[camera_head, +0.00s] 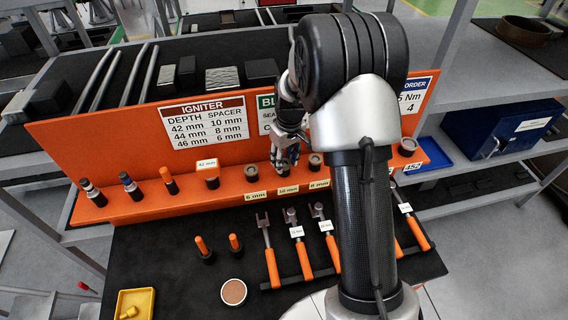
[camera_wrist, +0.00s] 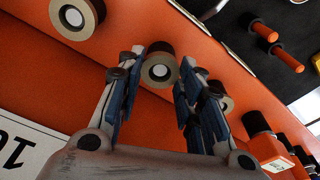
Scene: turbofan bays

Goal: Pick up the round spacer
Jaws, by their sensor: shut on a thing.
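Several round spacers with dark rims and pale centres stand in a row on the orange ledge. My gripper (camera_head: 286,156) reaches down to the middle one, above the 10 mm tag. In the wrist view, my gripper (camera_wrist: 164,62) has its blue-grey fingers on either side of this round spacer (camera_wrist: 160,69) and is shut on it. The fingers partly hide the spacer in the head view (camera_head: 282,169). I cannot tell whether it is still touching the ledge. Another spacer (camera_head: 251,173) stands to its left above the 6 mm tag, and one (camera_head: 315,161) to its right above the 8 mm tag.
The orange back panel (camera_head: 100,142) with signs rises close behind the gripper. Orange-handled plugs (camera_head: 170,181) stand on the ledge's left. Fork-ended tools (camera_head: 268,250) lie on the dark bench below, beside a round brown disc (camera_head: 233,291) and a yellow tray (camera_head: 134,303).

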